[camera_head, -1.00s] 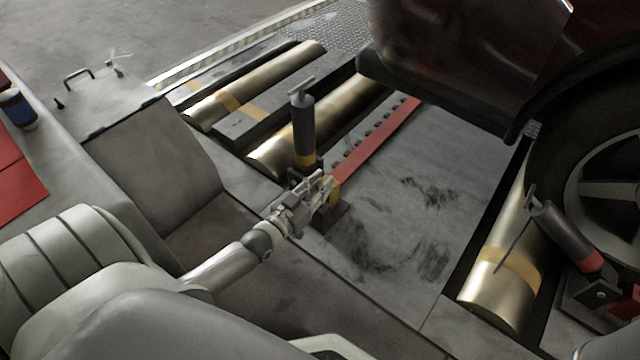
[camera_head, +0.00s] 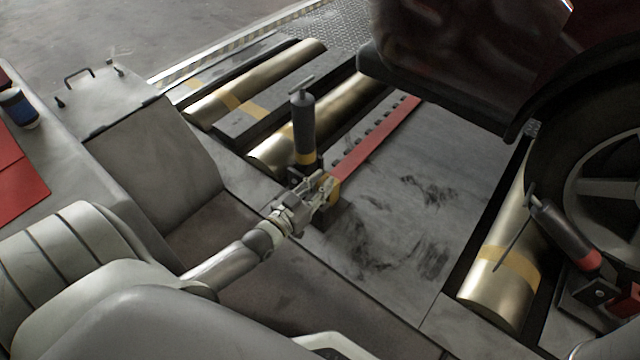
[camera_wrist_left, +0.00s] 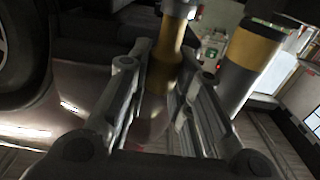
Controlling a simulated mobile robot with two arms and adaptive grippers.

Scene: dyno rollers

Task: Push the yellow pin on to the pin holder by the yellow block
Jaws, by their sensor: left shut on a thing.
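My left gripper (camera_head: 322,190) is shut on a yellow piece (camera_head: 334,187) at the near end of a long red bar. In the left wrist view the yellow piece (camera_wrist_left: 168,48) stands between the two fingers (camera_wrist_left: 165,85). A dark upright cylinder (camera_head: 304,125) with a T-handle and a yellow band stands just behind the gripper; its yellow band (camera_wrist_left: 252,50) shows at upper right in the wrist view. Its lower end is partly hidden by the gripper. A dark foot (camera_head: 333,216) sits under the yellow piece. My right gripper is not in view.
The red bar (camera_head: 376,140) runs back along the grey plate (camera_head: 400,220). Metal rollers (camera_head: 262,80) lie at left and right. A red-banded cylinder (camera_head: 565,235) leans by the car wheel (camera_head: 605,180). The plate's middle is clear.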

